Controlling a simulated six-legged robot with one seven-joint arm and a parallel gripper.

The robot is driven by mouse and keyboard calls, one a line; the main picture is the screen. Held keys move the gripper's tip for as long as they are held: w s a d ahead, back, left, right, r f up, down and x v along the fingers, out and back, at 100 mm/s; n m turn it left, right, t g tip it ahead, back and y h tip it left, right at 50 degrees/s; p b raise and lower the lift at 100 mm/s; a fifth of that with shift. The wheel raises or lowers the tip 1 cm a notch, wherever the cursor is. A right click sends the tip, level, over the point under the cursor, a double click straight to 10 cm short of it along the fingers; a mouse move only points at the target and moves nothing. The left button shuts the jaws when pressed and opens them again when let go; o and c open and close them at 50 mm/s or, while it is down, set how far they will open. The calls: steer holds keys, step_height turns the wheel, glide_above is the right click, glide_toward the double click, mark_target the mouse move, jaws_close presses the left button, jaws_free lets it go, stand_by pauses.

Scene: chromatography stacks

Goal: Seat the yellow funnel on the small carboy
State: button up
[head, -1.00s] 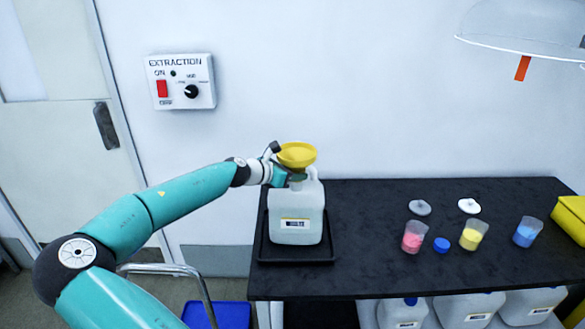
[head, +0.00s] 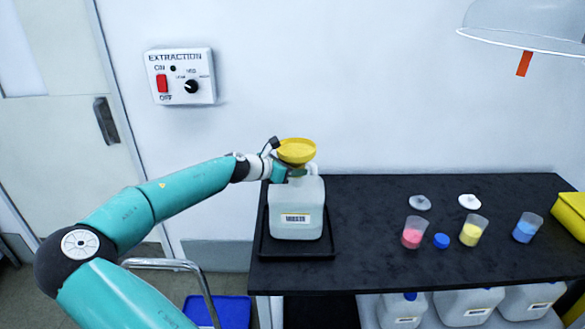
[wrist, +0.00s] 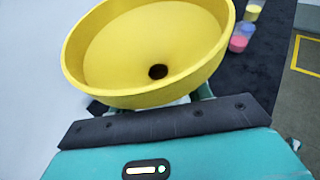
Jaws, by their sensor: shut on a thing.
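The yellow funnel (head: 297,151) is held upright above the small carboy (head: 297,207), a whitish jug with a label that stands in a black tray (head: 268,252) on the bench. My gripper (head: 290,173) is shut on the funnel below its bowl, right at the carboy's top. The wrist view looks into the funnel's bowl (wrist: 150,45), with its dark hole near the front. The funnel's stem and the carboy's mouth are hidden by my gripper, so I cannot tell whether the stem is in the mouth.
On the black bench (head: 375,240) stand cups of pink (head: 412,233), yellow (head: 472,231) and blue (head: 525,229), with a blue cap (head: 441,241) and two pale lids. A white hood (head: 525,27) hangs at upper right. More carboys (head: 468,306) stand below.

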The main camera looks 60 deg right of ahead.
steer(key=shift+f, duration=0.15)
steer(key=shift+f, duration=1)
steer(key=shift+f, duration=0.15)
steer(key=shift+f, duration=0.3)
steer(key=o, duration=1.1)
steer(key=shift+a, duration=0.1)
